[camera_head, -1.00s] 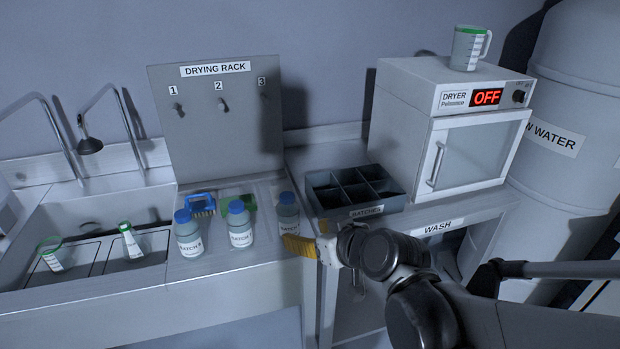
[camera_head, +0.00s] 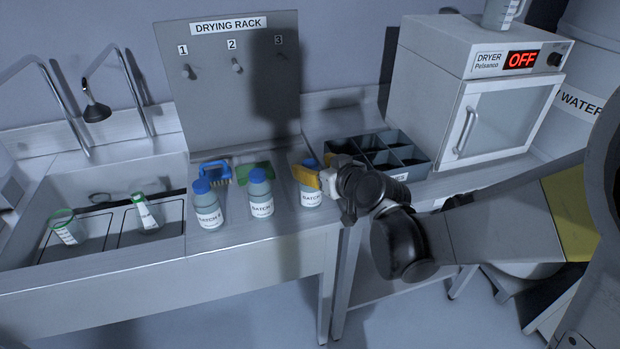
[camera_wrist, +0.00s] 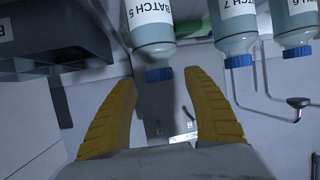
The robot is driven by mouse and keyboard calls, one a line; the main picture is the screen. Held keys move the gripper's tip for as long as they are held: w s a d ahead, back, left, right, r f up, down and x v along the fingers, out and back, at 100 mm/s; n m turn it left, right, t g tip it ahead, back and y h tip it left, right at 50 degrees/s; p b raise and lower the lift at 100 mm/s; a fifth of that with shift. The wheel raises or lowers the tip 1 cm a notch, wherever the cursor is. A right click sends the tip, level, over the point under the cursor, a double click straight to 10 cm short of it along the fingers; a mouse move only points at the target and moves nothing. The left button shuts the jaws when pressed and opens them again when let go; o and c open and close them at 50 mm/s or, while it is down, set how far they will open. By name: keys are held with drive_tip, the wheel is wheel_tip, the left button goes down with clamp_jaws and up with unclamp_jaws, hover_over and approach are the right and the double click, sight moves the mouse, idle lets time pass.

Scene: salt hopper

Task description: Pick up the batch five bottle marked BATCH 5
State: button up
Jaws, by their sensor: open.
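The BATCH 5 bottle (camera_head: 312,196), clear with a blue cap, stands upright at the right end of a row of bottles on the counter. Its label reads BATCH 5 in the wrist view (camera_wrist: 151,28), where it appears upside down. My gripper (camera_head: 307,178) is open; its yellow finger hides part of the bottle's upper body in the head view. In the wrist view my two yellow fingers (camera_wrist: 158,78) are spread apart, with the blue cap between and just beyond their tips. No grasp shows.
The BATCH 7 bottle (camera_head: 260,197) and BATCH 6 bottle (camera_head: 208,209) stand to the left. A blue brush (camera_head: 214,170) and green item (camera_head: 254,170) lie behind. The divided batches box (camera_head: 420,172) is close on the right, with the dryer (camera_head: 500,110) beyond. The sink is left.

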drive_tip(key=shift+x, duration=1.2)
drive_tip(key=shift+s, duration=0.1)
clamp_jaws()
drive_tip(key=shift+r, duration=0.1)
